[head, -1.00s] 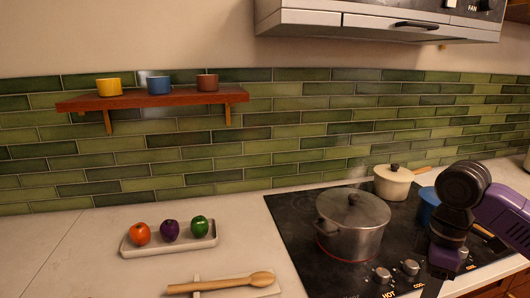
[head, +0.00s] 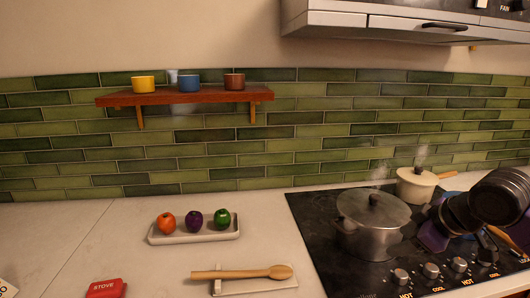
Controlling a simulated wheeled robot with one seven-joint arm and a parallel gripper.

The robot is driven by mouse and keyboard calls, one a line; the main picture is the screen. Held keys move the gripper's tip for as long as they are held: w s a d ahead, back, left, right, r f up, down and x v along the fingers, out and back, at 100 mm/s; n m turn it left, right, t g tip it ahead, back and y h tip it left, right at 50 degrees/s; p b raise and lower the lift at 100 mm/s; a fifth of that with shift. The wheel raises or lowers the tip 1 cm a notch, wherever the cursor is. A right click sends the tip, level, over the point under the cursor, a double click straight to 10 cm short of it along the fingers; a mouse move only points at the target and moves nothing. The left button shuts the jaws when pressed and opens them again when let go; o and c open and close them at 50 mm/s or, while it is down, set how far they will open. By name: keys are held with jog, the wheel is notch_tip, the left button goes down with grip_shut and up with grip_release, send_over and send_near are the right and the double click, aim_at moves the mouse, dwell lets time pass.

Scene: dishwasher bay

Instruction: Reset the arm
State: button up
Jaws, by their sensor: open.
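My arm is at the right edge in the head view, black and purple, over the right side of the cooktop (head: 330,270). My gripper (head: 433,238) is at its lower end, purple and dark, beside the steel pot; it is open. Its fingertips are hard to make out against the black cooktop. I see nothing held in it.
A lidded steel pot (head: 372,225) and a cream pot (head: 416,188) steam on the cooktop near my arm. Knobs (head: 431,270) line its front. A fruit tray (head: 195,237), a wooden spoon (head: 240,273) and a red item (head: 106,289) lie left. A shelf (head: 185,97) holds three cups.

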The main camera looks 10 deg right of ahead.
jog(key=w+a+r+m+t+y, duration=0.1)
jog(key=w+a+r+t+y, duration=0.15)
jog(key=a+r, duration=0.2)
jog(key=w+a+r+t+y, duration=0.1)
jog(key=w+a+r+t, duration=0.2)
jog(key=a+t, duration=0.15)
jog(key=s+a+r+m+t+h, duration=0.1)
jog(key=s+a+r+m+t, duration=0.3)
jog(key=s+a+m+t, duration=0.15)
jog(key=s+a+f+g+h, duration=0.1)
jog(key=s+f, duration=0.7)
jog(key=s, duration=0.6)
jog(key=s+a+f+m+g+h, duration=0.1)
jog(key=s+f+g, duration=0.1)
jog(key=s+f, duration=0.6)
jog(key=s+a+f+g+h, duration=0.1)
jog(key=s+f, duration=0.7)
jog(key=s, duration=1.4)
jog(key=shift+s+m+g+h, duration=0.2)
jog(key=shift+m+g+h, duration=0.15)
jog(key=shift+g+h, duration=0.1)
jog(key=shift+c, duration=0.2)
